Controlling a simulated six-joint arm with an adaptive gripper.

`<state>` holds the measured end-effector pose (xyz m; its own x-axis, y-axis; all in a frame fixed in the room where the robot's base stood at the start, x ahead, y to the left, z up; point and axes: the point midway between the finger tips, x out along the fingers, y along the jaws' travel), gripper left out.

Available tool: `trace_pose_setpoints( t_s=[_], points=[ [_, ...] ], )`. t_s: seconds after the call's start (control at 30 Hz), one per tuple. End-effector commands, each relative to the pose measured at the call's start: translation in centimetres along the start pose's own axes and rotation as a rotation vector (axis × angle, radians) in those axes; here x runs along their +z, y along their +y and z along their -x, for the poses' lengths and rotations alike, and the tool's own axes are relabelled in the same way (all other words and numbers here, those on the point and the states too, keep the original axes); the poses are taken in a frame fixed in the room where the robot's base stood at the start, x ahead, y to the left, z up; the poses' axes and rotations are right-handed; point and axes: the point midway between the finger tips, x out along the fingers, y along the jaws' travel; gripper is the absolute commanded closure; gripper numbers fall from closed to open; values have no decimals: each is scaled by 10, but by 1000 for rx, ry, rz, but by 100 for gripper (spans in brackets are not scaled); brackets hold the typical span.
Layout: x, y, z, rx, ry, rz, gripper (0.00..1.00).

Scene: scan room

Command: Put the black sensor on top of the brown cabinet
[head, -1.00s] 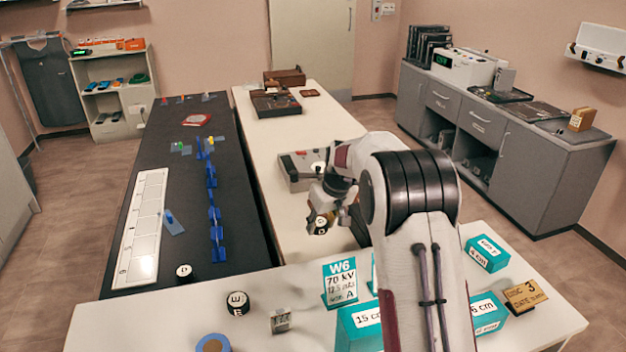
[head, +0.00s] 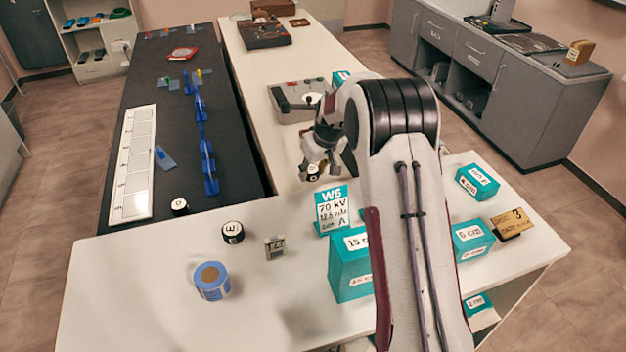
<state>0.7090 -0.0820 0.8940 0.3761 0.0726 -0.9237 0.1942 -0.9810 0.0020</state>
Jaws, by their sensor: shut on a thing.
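My gripper (head: 322,172) is over the near part of the white table, just behind the W6 sign. It is shut on a small black round piece (head: 313,173) with a white marked face, partly hidden by the fingers. I take this for the black sensor, but its details are too small to be sure. Two similar black pieces with white tops stand free: one (head: 232,233) on the near table and one (head: 179,207) at the dark table's near edge. A dark brown box (head: 264,33) at the far end of the white table may be the brown cabinet.
A grey device (head: 297,100) stands behind my gripper. The W6 sign (head: 332,209), teal boxes (head: 474,243), a blue roll (head: 211,281) and a small labelled block (head: 274,247) stand on the near table. Blue stands (head: 207,150) line the dark table. The white table's middle is mostly clear.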

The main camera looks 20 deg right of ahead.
Motion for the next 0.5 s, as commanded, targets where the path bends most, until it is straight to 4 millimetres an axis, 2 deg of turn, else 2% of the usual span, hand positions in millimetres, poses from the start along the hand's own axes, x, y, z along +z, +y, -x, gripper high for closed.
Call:
trace_pose_setpoints(
  t_s=[0.5],
  points=[
    [14,0,-34,1,1,0,90]
  ],
)
